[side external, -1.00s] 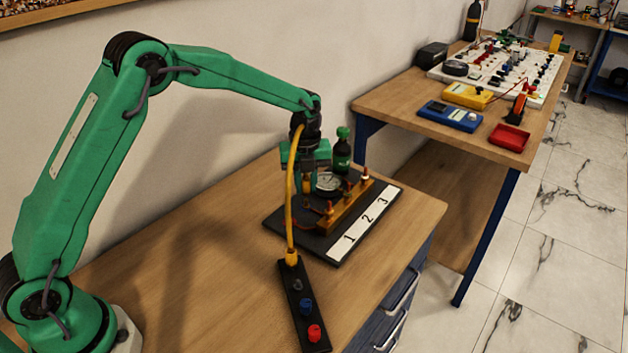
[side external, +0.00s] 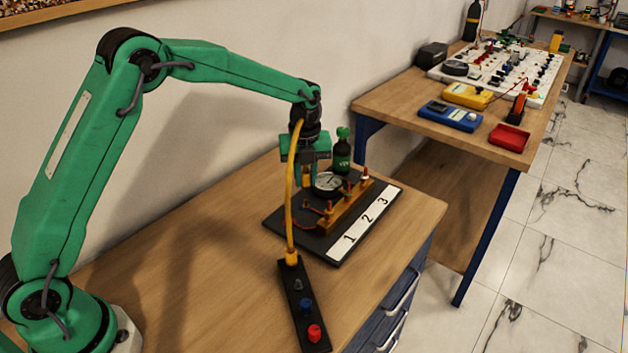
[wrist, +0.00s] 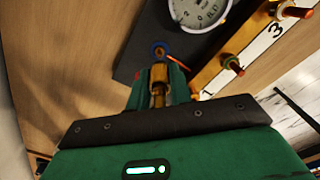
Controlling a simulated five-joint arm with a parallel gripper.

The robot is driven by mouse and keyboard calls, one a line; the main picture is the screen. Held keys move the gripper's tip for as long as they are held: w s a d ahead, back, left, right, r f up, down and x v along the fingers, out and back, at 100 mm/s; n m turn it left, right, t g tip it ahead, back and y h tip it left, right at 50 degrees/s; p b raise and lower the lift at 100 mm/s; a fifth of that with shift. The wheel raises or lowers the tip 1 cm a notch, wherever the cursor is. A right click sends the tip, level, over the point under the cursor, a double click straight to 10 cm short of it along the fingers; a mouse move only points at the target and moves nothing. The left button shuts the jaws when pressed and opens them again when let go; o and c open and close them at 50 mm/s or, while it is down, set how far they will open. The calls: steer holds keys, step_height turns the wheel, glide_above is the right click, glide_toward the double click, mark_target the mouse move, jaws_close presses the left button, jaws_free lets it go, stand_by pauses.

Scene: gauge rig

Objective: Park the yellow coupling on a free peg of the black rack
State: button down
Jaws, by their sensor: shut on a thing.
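My gripper (side external: 304,180) is shut on the yellow coupling, low over the left part of the black gauge board. In the wrist view the coupling (wrist: 158,84) shows as a yellow-brown piece between the fingertips (wrist: 158,92). The black rack (side external: 288,274) lies on the bench in front of the board. It has a yellow fitting (side external: 291,258) at its far end, then a bare grey peg (side external: 297,285), a blue piece (side external: 306,305) and a red piece (side external: 314,333).
A yellow hose (side external: 290,205) rises from the yellow fitting to my wrist. A round gauge (side external: 329,183), a dark green bottle (side external: 342,155) and an orange-brown manifold (side external: 345,207) with upright fittings stand close right of my gripper. Bare bench (side external: 190,270) lies left.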

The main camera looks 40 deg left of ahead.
steer(key=shift+r, duration=3)
steer(key=shift+s+d, duration=0.1)
steer(key=shift+s, duration=0.05)
steer(key=s+d, duration=0.7)
steer(key=s, duration=0.2)
steer(key=s+d, duration=0.6)
steer(key=s, duration=0.4)
steer(key=shift+d, duration=0.4)
steer(key=shift+f, duration=0.1)
steer(key=shift+f, duration=4.2)
steer(key=shift+n, duration=0.3)
steer(key=shift+n, duration=0.5)
steer(key=shift+f, duration=0.25)
